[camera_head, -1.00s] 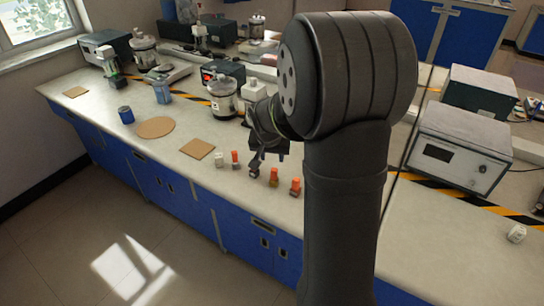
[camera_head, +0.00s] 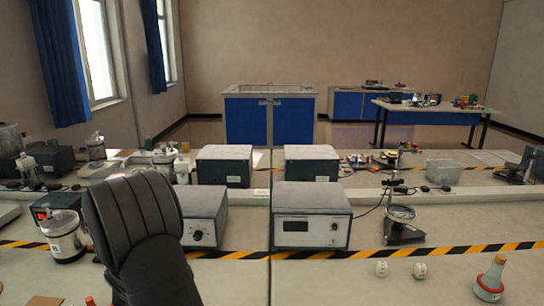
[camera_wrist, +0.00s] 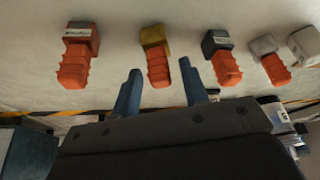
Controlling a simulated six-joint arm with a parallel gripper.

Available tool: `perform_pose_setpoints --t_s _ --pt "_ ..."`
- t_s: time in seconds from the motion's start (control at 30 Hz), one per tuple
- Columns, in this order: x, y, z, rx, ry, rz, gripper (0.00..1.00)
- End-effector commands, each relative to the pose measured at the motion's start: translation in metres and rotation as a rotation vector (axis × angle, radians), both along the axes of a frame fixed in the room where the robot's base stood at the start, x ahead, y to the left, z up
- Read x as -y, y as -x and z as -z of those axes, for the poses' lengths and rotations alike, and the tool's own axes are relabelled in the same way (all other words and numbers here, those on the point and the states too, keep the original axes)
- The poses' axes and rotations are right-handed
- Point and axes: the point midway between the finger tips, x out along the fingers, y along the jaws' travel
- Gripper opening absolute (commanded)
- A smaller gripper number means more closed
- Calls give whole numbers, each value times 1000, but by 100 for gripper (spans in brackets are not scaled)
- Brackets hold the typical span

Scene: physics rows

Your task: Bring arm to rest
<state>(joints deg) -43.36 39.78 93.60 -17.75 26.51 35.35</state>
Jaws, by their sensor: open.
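Beyond the fingertips are several small blocks or bottles with orange ribbed tops: a red one (camera_wrist: 78,35), a yellow one (camera_wrist: 154,37), a dark grey one (camera_wrist: 216,42) and a whitish one (camera_wrist: 264,45). They look apart from the fingers. In the head view only a dark link of my arm shows at lower left; the gripper is outside that picture.
In the head view, a grey instrument box (camera_head: 310,230) stands on the bench behind striped tape. Bench front centre is clear.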

Motion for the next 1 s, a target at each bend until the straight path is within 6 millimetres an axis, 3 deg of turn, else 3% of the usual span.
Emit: perform_pose_setpoints --t_s 0.07,0.3,0.67,0.83,1.0 --pt "0 -3 11 -2 3 1 41" --pt "-1 -2 -14 1 -1 1 41" --pt "-1 -2 -17 0 0 0 41" --pt "-1 -2 -11 -2 1 1 41" --pt "0 -1 7 -1 2 -1 41"
